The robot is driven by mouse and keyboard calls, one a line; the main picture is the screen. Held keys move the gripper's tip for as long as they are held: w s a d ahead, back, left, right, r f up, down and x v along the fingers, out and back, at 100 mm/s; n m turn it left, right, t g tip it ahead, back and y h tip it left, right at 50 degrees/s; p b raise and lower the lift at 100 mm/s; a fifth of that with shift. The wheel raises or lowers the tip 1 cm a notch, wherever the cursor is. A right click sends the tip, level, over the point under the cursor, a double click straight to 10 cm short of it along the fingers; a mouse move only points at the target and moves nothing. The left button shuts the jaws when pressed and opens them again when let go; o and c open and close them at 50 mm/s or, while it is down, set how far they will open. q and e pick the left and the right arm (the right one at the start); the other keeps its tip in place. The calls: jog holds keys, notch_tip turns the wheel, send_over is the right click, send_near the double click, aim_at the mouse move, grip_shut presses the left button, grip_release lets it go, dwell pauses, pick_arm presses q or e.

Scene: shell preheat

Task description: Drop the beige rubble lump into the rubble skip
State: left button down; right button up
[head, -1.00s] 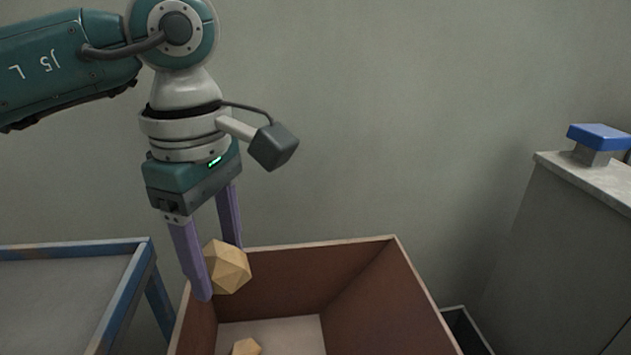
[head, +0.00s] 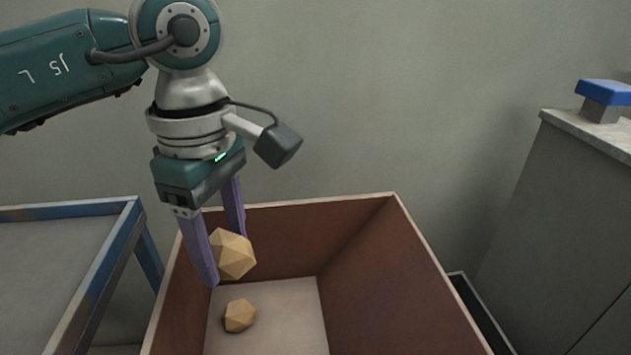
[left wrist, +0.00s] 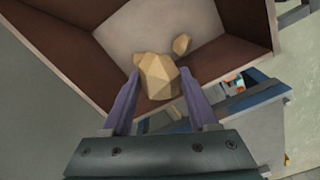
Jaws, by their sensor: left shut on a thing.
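A beige rubble lump (head: 233,254) is between the purple fingers of my left gripper (head: 222,262), which is shut on it. It hangs over the left part of the rubble skip (head: 385,262), an open box with brown inner walls and a pale floor. In the left wrist view the held lump (left wrist: 157,76) sits between both fingertips, with the skip (left wrist: 246,20) beyond it. A second, smaller-looking beige lump (head: 239,315) lies on the skip floor; it also shows in the left wrist view (left wrist: 182,44). My right gripper is in neither view.
A blue-framed table (head: 100,262) with a grey top stands left of the skip. At right is a grey cabinet (head: 560,200) with a blue-topped object (head: 604,93) on it. A dark open bin (head: 482,315) is between skip and cabinet.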

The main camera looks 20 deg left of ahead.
aim_at(221, 236)
pick_arm(q)
jog(key=shift+c, duration=0.5)
grip_release()
notch_tip(221, 236, up, 10)
jog(key=shift+p, duration=0.65)
